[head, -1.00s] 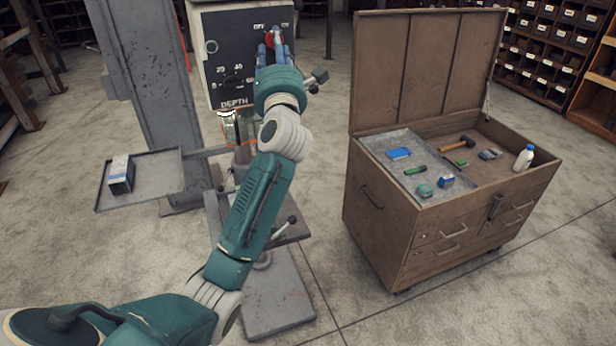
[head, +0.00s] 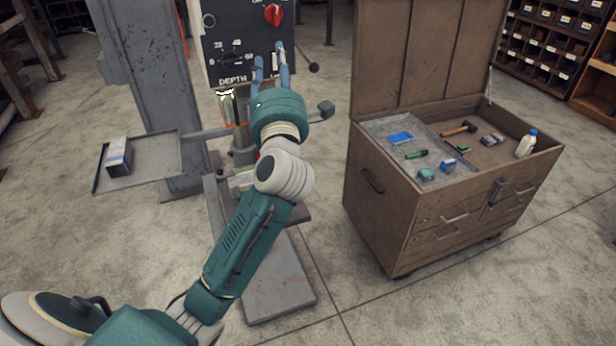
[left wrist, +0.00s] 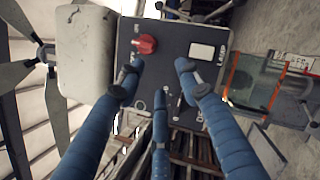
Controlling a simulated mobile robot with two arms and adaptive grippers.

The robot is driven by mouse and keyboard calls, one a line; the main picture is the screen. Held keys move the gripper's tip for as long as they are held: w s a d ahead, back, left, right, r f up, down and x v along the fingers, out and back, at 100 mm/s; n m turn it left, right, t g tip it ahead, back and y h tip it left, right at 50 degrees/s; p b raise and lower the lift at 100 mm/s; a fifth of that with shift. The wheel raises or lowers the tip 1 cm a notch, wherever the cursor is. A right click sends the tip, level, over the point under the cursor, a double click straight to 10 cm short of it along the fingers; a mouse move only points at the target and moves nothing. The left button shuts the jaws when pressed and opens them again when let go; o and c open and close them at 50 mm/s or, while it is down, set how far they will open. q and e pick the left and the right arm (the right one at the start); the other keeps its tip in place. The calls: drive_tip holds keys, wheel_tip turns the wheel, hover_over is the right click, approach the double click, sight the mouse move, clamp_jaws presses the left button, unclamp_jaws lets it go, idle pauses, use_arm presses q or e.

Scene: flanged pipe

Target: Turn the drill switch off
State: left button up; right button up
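The drill's red switch knob (head: 273,14) is on the dark control panel (head: 224,40) of the drill. My right gripper is not in view.
A grey tray (head: 165,170) with a small box (head: 117,156) is at left. A brown tool chest (head: 385,225) with its lid up stands at right. The floor between is clear.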

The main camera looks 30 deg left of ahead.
use_arm(q)
drive_tip(key=w+d+f+m+h+b, duration=0.1)
drive_tip(key=f+m, duration=0.3)
drive_tip(key=f, duration=0.6)
drive_tip(key=w+d+f+m+t+h+b, duration=0.1)
drive_tip(key=f+m, duration=0.4)
drive_tip(key=f, duration=0.5)
drive_tip(key=w+d+f+m+t+h+b, duration=0.1)
drive_tip(key=w+d+f+m+h+b, duration=0.1)
drive_tip(key=f, duration=0.8)
drive_tip(key=w+m+b, duration=0.1)
drive_tip(key=m+b, duration=0.1)
drive_tip(key=m, duration=0.1)
drive_tip(key=shift+w+d+f+h, duration=0.2)
drive_tip(key=shift+w+d+h, duration=0.1)
drive_tip(key=shift+w+d, duration=0.05)
